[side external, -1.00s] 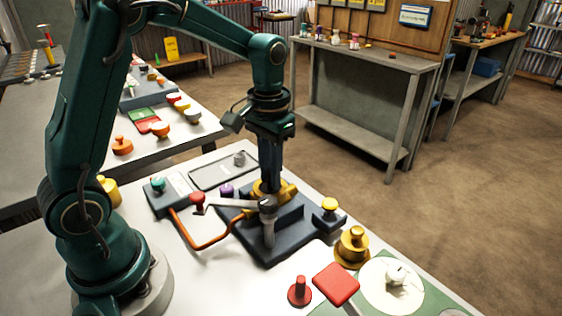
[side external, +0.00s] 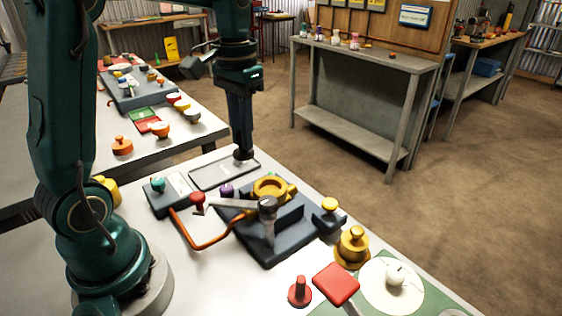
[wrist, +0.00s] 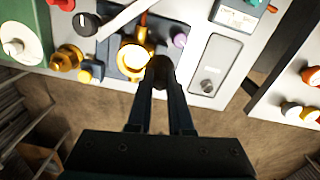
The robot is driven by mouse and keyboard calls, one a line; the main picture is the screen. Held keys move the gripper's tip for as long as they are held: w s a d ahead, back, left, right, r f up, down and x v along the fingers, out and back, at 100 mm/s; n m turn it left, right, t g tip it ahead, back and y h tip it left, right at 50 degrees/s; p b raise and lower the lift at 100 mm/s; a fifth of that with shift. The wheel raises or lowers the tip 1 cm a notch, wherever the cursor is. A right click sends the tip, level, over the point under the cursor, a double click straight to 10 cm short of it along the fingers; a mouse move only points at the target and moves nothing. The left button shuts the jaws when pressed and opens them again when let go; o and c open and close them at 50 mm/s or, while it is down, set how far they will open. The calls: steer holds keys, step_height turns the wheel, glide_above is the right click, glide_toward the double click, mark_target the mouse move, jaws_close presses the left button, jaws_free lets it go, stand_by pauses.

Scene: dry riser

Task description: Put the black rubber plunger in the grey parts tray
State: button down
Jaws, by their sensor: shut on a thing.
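The black rubber plunger (side external: 243,154) is held between the fingertips of my gripper (side external: 242,146). It shows as a dark round end in the wrist view (wrist: 159,71), where my gripper (wrist: 160,88) is closed around it. The grey parts tray (side external: 208,177) is a shallow rectangular tray on the bench. In the side view the plunger overlaps the tray's far right end; I cannot tell its height above it. In the wrist view the tray (wrist: 217,64) lies right of the plunger, with a small grey part (wrist: 207,86) in it.
A dark fixture (side external: 285,235) with a yellow ring body (side external: 270,188) and a grey lever stands in front of the tray. A teal-knobbed box (side external: 165,195), an orange bent handle (side external: 205,243) and a purple knob (side external: 227,190) are close by. Brown floor lies beyond the bench edge.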

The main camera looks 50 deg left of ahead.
steer(key=s+a+r, duration=0.3)
steer(key=a+r, duration=0.1)
steer(key=a, duration=0.1)
steer(key=a+f, duration=0.3)
steer(key=f, duration=0.1)
steer(key=w+a+f, duration=0.1)
steer(key=a+f, duration=0.2)
steer(key=f, duration=0.1)
steer(key=a+f, duration=0.4)
steer(key=shift+w+f, duration=0.25)
steer(key=shift+f, duration=2.35)
steer(key=c, duration=0.8)
jaws_free()
steer(key=shift+f, duration=0.15)
